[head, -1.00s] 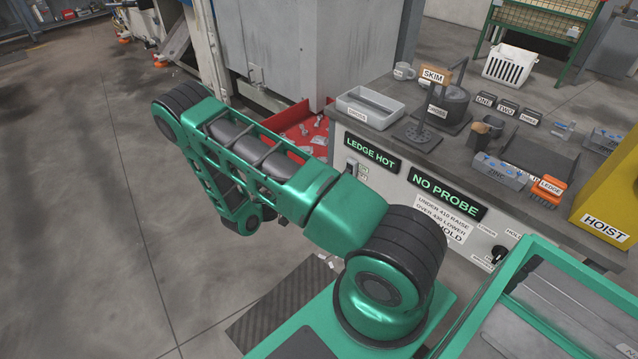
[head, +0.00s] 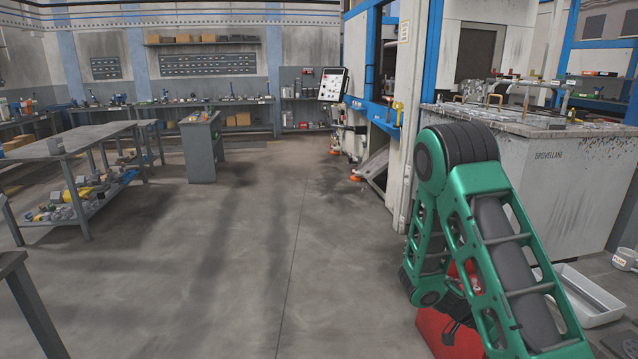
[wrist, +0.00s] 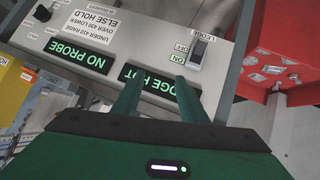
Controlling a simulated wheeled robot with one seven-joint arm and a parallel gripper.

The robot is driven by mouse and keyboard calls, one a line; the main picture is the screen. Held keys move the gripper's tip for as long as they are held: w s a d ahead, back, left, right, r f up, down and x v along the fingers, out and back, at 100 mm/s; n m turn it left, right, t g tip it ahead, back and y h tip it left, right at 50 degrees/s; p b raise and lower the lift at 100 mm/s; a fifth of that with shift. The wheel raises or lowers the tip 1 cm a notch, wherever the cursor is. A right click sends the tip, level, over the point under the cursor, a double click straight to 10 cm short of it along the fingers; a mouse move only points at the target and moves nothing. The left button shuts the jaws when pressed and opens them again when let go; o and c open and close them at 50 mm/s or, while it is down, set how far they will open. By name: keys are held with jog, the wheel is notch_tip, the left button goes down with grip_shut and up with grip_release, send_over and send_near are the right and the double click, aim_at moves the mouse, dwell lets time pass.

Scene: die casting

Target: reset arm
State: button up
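My gripper (wrist: 157,88) shows in the wrist view with its two green fingers apart and nothing between them. Behind the fingers, the control panel appears upside down, with the lit LEDGE HOT sign (wrist: 158,91) partly covered by them. The NO PROBE sign (wrist: 78,57) is to the left, and an on/off ledge switch (wrist: 198,54) is just right of the fingers. I cannot tell whether the fingers touch the panel. In the head view my green arm is bent at the right, and the gripper's fingers cannot be made out.
A large furnace (head: 570,180) stands behind. Open floor (head: 240,260) lies left, with a metal table (head: 80,140) beyond.

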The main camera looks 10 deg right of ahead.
jog(key=s+a+r+n+t+y, duration=0.1)
jog(key=s+a+r+n+y, duration=0.4)
jog(key=s+r, duration=0.6)
jog(key=s+a+r+n+t+y, duration=0.1)
jog(key=s+a+r+n+y, duration=0.4)
jog(key=s+a+r, duration=0.4)
jog(key=shift+s+a+r+n+t+y, duration=0.15)
jog(key=shift+s+r+n+t+y, duration=0.2)
jog(key=shift+s+r, duration=0.7)
jog(key=shift+s+f, duration=0.1)
jog(key=shift+w+f, duration=0.25)
jog(key=shift+w, duration=0.35)
